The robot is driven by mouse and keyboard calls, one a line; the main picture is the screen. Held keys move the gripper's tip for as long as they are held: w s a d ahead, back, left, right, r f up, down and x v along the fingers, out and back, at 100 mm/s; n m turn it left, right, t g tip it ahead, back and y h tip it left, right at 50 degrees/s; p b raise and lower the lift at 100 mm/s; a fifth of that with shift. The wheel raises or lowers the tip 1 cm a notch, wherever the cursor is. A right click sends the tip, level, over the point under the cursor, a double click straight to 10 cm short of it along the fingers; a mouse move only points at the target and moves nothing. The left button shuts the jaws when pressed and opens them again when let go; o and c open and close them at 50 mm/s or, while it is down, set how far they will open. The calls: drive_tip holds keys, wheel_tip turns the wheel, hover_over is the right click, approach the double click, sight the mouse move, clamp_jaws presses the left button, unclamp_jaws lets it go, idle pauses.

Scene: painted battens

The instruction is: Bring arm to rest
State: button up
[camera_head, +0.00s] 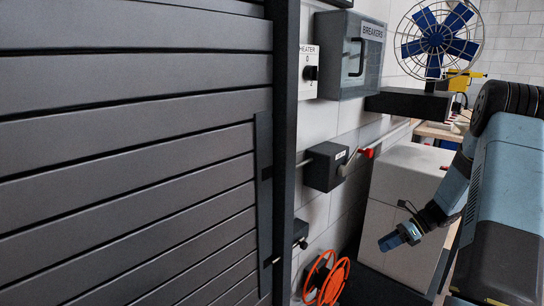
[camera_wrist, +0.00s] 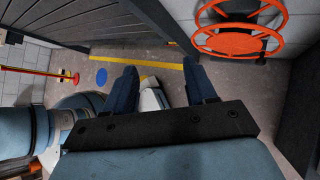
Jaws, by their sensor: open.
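My gripper (camera_wrist: 163,92) shows in the wrist view with its two dark blue fingers apart and nothing between them. Beyond the fingers are the floor and a pale object whose kind I cannot tell. In the head view my gripper (camera_head: 391,242) hangs at the lower right end of my arm (camera_head: 500,180), in front of a white cabinet (camera_head: 408,185). The arm comes in from the right edge, bent downward. The gripper looks apart from the cabinet, though the exact gap is hard to tell.
A dark slatted shutter (camera_head: 130,130) fills the left. Beside it are a breaker box (camera_head: 345,60), a heater switch (camera_head: 309,73), a grey box with a red-tipped lever (camera_head: 325,167) and an orange wheel (camera_head: 327,280). A blue fan (camera_head: 440,38) stands behind. Open floor (camera_wrist: 115,70) shows below the gripper.

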drive_tip(key=s+a+r+n+h, duration=0.2)
drive_tip(key=s+a+r+n, duration=0.2)
drive_tip(key=r, duration=0.4)
drive_tip(key=s+a+r+n+h, duration=0.2)
drive_tip(key=s+a+r+n, duration=0.2)
drive_tip(key=r, duration=0.3)
drive_tip(key=s+a+r+n+h, duration=0.3)
drive_tip(key=a+r+n, duration=0.15)
drive_tip(key=r, duration=0.35)
drive_tip(key=s+a+r+n+t+h, duration=0.1)
drive_tip(key=s+r+n+t, duration=0.1)
drive_tip(key=s+r+n, duration=0.3)
drive_tip(key=s+a+r+n+t+h, duration=0.2)
drive_tip(key=s+r+n, duration=0.2)
drive_tip(key=s, duration=0.9)
drive_tip(key=shift+r+n+t, duration=0.35)
drive_tip(key=shift+n+t, duration=0.05)
drive_tip(key=shift+n, duration=0.45)
drive_tip(key=shift+s+r+n+t+h, duration=0.1)
drive_tip(key=shift+s+n+t+h, duration=0.2)
drive_tip(key=shift+s+n, duration=0.25)
drive_tip(key=shift+c, duration=1.3)
